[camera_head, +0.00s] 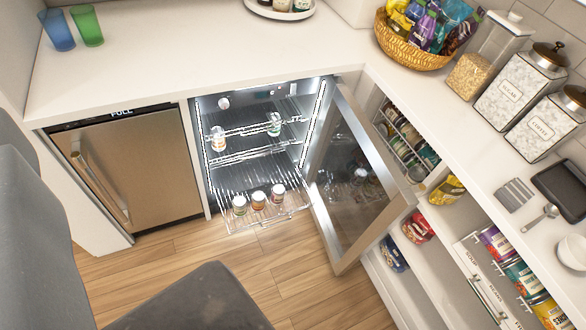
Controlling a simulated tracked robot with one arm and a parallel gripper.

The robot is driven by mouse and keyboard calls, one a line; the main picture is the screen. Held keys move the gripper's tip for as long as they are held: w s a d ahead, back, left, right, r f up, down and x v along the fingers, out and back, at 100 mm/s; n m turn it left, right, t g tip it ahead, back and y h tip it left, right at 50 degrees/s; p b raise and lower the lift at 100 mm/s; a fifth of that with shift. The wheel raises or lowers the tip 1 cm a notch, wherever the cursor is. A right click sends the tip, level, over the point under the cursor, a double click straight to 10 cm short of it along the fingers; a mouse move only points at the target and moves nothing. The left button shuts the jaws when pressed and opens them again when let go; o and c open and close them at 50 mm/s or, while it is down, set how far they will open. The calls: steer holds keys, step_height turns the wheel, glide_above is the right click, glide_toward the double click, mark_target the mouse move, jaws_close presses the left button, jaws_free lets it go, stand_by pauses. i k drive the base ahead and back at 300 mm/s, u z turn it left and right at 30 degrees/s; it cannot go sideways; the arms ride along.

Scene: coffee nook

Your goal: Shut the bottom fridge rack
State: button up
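The small fridge (205,150) under the counter is open and lit inside. Its glass door (388,212) is swung out to the right, with a metal frame. The bottom rack (236,224) is a wire shelf that sticks out of the fridge front toward me. Several small jars, among them a middle one (258,201), stand upright near its front edge. Two higher racks, including the middle rack (258,153), sit inside the fridge. A bottle (218,139) and a can (274,125) stand inside. My gripper is not in view.
A steel appliance (140,165) with a handle stands left of the fridge. Grey smooth shapes (200,300) fill the lower left; I cannot tell what they are. Open shelves (410,262) with packets are right of the door. Wooden floor (275,265) is clear before the rack.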

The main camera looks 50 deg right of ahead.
mark_target(259, 222)
steer(key=z, duration=0.85)
steer(key=k, duration=0.55)
steer(key=u, duration=0.3)
steer(key=i, duration=1.55)
steer(key=z, duration=0.55)
